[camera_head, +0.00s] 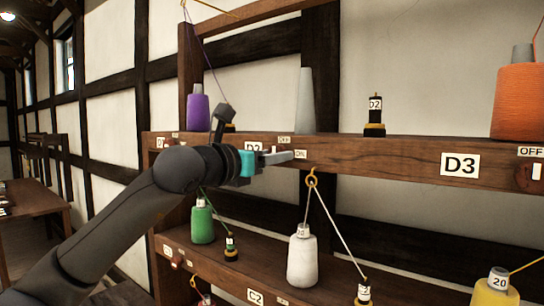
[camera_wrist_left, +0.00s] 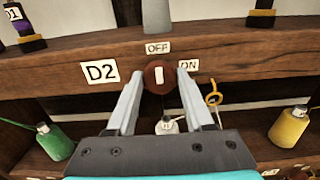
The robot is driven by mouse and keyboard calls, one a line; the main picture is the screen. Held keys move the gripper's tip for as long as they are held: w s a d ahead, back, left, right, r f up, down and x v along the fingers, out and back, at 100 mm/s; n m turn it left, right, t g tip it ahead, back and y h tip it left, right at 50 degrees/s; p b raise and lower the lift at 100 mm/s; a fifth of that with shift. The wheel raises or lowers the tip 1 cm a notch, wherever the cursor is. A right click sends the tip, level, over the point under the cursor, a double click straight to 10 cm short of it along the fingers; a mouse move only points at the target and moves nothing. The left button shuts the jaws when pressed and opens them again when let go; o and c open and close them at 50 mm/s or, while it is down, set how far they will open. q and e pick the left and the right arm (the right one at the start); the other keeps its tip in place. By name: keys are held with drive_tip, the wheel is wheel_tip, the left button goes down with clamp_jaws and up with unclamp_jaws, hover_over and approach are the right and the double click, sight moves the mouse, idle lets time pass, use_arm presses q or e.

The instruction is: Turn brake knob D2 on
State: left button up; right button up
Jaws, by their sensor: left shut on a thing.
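The brake knob D2 (camera_wrist_left: 152,82) is a round dark red-brown knob on the front of the upper wooden rail. Its white mark stands close to upright, towards the OFF label (camera_wrist_left: 157,47) above it. The ON label (camera_wrist_left: 189,65) is at its upper right, and the D2 label (camera_wrist_left: 100,72) is to its left. My left gripper (camera_wrist_left: 160,76) has one finger on each side of the knob and is shut on it. In the head view my left gripper (camera_head: 290,156) reaches the rail from the left and hides the knob. My right gripper is not in view.
A grey cone (camera_head: 305,100) stands on the rail above the knob. A yellow ring (camera_head: 312,180) with a thread hangs just right of my gripper. Below are a white spool (camera_head: 302,260) and a green spool (camera_head: 202,226). The D3 label (camera_head: 460,165) is further right.

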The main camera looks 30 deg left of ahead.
use_arm(q)
clamp_jaws()
drive_tip(key=m+b, duration=0.3)
drive_tip(key=m, duration=1.4)
drive_tip(key=shift+m, duration=0.6)
